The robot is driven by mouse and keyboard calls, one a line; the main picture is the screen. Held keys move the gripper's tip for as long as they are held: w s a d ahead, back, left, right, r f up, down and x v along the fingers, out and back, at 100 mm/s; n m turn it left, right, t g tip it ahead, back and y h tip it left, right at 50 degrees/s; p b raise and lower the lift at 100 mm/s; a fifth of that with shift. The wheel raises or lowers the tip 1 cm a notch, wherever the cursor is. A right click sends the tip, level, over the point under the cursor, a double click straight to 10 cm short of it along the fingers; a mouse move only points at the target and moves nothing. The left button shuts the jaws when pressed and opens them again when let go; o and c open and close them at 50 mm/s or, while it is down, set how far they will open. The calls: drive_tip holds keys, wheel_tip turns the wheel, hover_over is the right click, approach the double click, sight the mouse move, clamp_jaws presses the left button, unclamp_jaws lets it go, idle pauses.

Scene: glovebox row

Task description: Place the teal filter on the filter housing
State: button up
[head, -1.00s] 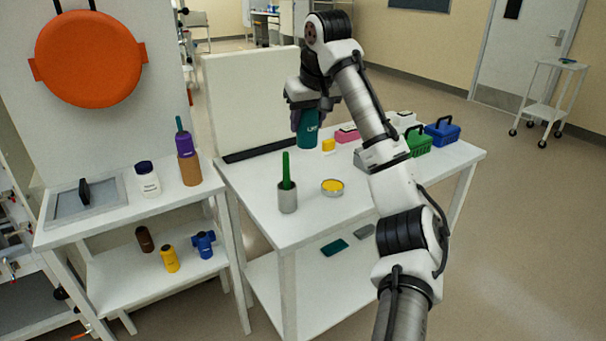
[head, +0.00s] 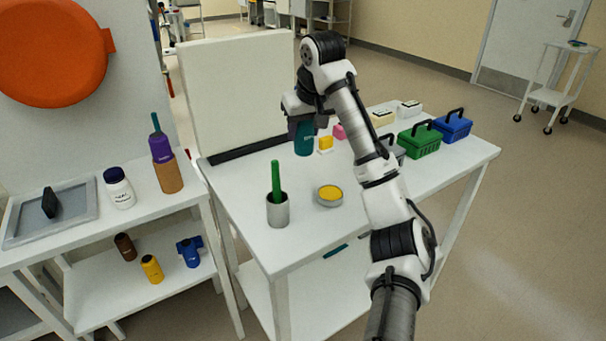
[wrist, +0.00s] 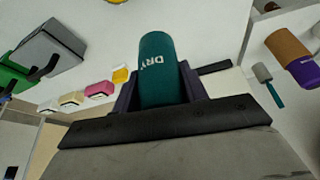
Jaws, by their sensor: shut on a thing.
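The teal filter (head: 304,146) is an upright-looking teal cylinder in my gripper (head: 304,128) over the back of the white table. In the wrist view the teal filter (wrist: 158,65) shows pale letters reading "DRY" and sits between the dark fingers of my gripper (wrist: 160,90). My gripper is shut on it. I cannot tell from the head view whether its lower end touches the table. No part is clearly marked as the filter housing. A round grey dish with a yellow top (head: 329,195) and a grey cup with a green stick (head: 277,208) stand nearer on the table.
A yellow block (head: 325,143), a green basket (head: 419,140) and a blue basket (head: 453,126) stand along the table's back and right. A white upright panel (head: 240,90) is behind. The left bench holds a brown holder with a purple bottle (head: 160,148) and a white jar (head: 118,188).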

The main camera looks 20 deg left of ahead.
wheel_tip(320, 180, down, 12)
drive_tip(key=shift+f+p, duration=0.1)
drive_tip(key=shift+p, duration=0.45)
drive_tip(key=o, duration=1.1)
drive_tip(key=shift+f, duration=0.1)
drive_tip(key=v, duration=1.2)
drive_tip(key=shift+b, duration=0.4)
